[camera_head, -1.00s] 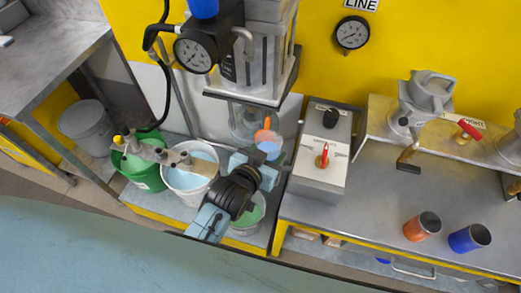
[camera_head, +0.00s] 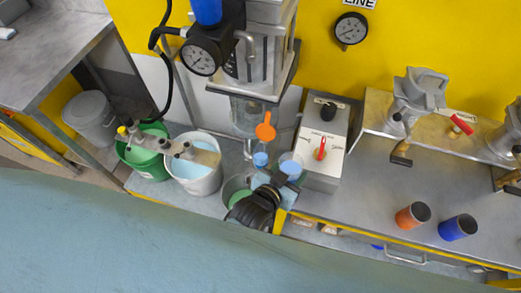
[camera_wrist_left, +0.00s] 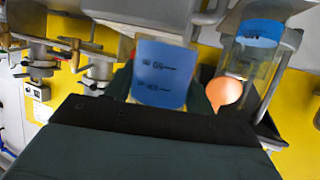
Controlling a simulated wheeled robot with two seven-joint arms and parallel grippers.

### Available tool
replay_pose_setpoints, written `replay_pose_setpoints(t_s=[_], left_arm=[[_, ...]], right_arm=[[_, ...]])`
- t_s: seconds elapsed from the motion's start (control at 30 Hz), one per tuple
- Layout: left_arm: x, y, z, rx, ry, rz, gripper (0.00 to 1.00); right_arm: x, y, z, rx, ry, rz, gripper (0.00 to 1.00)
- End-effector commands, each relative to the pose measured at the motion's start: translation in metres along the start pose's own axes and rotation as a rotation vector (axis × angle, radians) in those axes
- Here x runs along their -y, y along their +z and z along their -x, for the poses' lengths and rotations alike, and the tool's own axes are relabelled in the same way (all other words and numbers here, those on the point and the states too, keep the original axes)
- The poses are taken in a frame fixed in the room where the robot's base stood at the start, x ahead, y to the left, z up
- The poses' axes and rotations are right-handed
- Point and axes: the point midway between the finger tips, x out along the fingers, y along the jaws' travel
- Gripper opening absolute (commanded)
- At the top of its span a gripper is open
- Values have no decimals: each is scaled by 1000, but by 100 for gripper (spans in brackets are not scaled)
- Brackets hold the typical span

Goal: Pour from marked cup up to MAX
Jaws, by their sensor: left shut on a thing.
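My left gripper (camera_head: 277,182) is shut on a clear marked cup (camera_head: 290,165) with blue liquid in it. The left wrist view shows the cup (camera_wrist_left: 160,75) close up between the dark fingers, with dark graduation marks on its wall. A clear vessel (camera_wrist_left: 270,65) with blue at one end stands beside it in that view, apart from the cup. An orange round piece (camera_head: 265,131) is by this vessel. In the head view a small patch of blue (camera_head: 261,159) shows just left of the cup. I cannot read a MAX mark. My right gripper is out of view.
A white bucket (camera_head: 195,182) of pale blue liquid and a green bucket (camera_head: 147,168) stand left. A pail with green contents (camera_head: 232,187) is partly hidden by my arm.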

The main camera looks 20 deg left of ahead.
Motion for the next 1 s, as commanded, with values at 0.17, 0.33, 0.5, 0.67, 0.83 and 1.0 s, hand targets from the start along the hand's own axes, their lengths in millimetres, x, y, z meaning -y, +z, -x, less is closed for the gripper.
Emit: replay_pose_setpoints(t_s=[0.17,0.33,0.5,0.67,0.83,1.0], left_arm=[[4,-4,0,13,27,59,27],[8,-6,0,30,59,137,27],[12,-8,0,47,91,214,27],[16,-9,-1,64,121,286,27],[22,0,-6,83,152,363,27],[27,1,-7,100,184,441,27]], right_arm=[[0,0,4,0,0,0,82],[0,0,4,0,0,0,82],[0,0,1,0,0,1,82],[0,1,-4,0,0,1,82],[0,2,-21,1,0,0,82],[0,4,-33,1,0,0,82]])
